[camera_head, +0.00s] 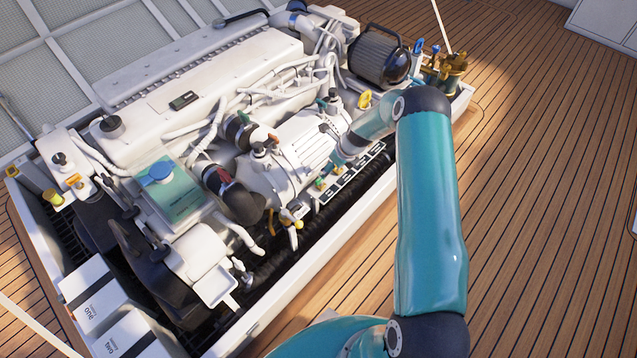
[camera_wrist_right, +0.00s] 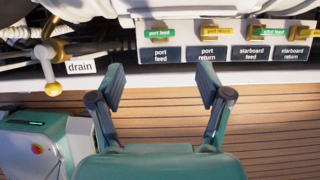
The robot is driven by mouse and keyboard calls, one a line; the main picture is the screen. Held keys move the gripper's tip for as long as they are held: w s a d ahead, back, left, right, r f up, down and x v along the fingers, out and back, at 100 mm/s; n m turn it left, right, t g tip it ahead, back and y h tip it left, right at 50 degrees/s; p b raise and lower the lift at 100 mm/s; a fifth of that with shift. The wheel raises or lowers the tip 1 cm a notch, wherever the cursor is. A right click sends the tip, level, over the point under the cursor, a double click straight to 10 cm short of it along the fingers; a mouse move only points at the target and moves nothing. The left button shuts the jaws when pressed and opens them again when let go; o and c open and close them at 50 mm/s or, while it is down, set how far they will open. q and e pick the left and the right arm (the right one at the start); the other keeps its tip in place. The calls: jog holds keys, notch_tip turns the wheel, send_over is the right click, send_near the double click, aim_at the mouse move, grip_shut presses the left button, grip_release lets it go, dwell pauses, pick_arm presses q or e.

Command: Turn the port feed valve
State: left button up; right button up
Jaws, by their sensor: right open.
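The port feed valve (camera_wrist_right: 159,34) has a green handle marked "port feed", lying across above a black "port feed" plate (camera_wrist_right: 161,54) in the right wrist view. My right gripper (camera_wrist_right: 161,84) is open and empty, its two fingers spread below the plate and apart from the handle in the picture. In the head view my right arm reaches over the engine's near side, its wrist (camera_head: 345,155) close to the valve row; the fingertips are hard to make out there. My left gripper is not in view.
Right of the port feed valve are a yellow port return handle (camera_wrist_right: 215,30), a green starboard feed handle (camera_wrist_right: 272,32) and a yellow starboard return handle (camera_wrist_right: 300,33). A drain valve (camera_wrist_right: 47,62) hangs at the left. Wooden deck (camera_head: 540,150) is clear at the right.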

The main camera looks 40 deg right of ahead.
aim_at(321, 179)
jog(key=b+x, duration=0.3)
jog(key=x, duration=0.9)
jog(key=shift+f, duration=0.3)
